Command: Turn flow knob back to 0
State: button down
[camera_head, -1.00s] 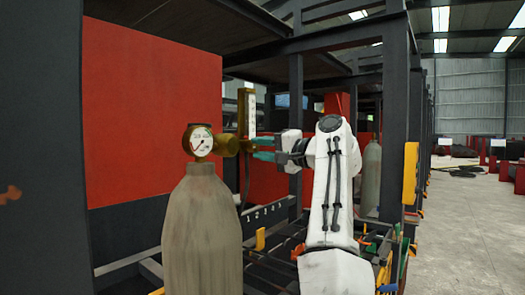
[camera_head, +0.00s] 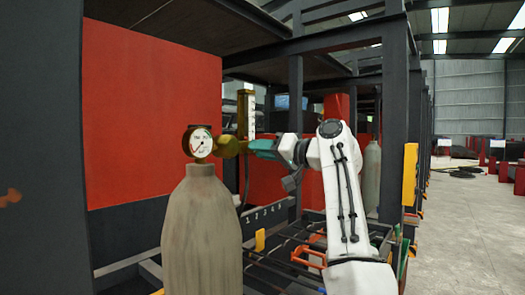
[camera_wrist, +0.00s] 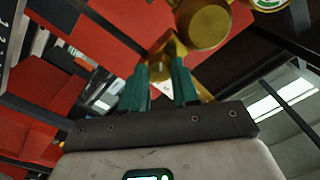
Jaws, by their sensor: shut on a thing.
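A brass regulator (camera_head: 228,146) with a round white gauge (camera_head: 201,142) and an upright clear flow tube (camera_head: 246,113) sits atop a grey gas cylinder (camera_head: 202,225). My gripper (camera_head: 254,147) reaches in from the right, its green fingers at the regulator's right end, below the tube. In the wrist view, my gripper (camera_wrist: 160,68) has its two green fingers on either side of the brass flow knob (camera_wrist: 166,53) and is shut on it. The larger brass body (camera_wrist: 204,22) lies beyond. The fingers hide much of the knob in the head view, and its setting cannot be read.
A red panel (camera_head: 150,110) stands behind the cylinder. A dark post (camera_head: 395,130) rises right of my arm. A rack with numbered slots (camera_head: 265,214) and orange and yellow handles lies below my gripper. Open floor (camera_head: 465,230) is at the far right.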

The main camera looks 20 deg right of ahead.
jog(key=shift+f, duration=0.3)
jog(key=c, duration=1.3)
grip_release()
jog(key=o, duration=0.5)
jog(key=shift+r, duration=0.2)
jog(key=shift+c, duration=0.2)
jog(key=b+v, duration=0.2)
jog(key=v, duration=0.8)
jog(key=shift+s+d+b, duration=0.2)
jog(key=shift+s+b, duration=0.15)
jog(key=shift+f, duration=0.1)
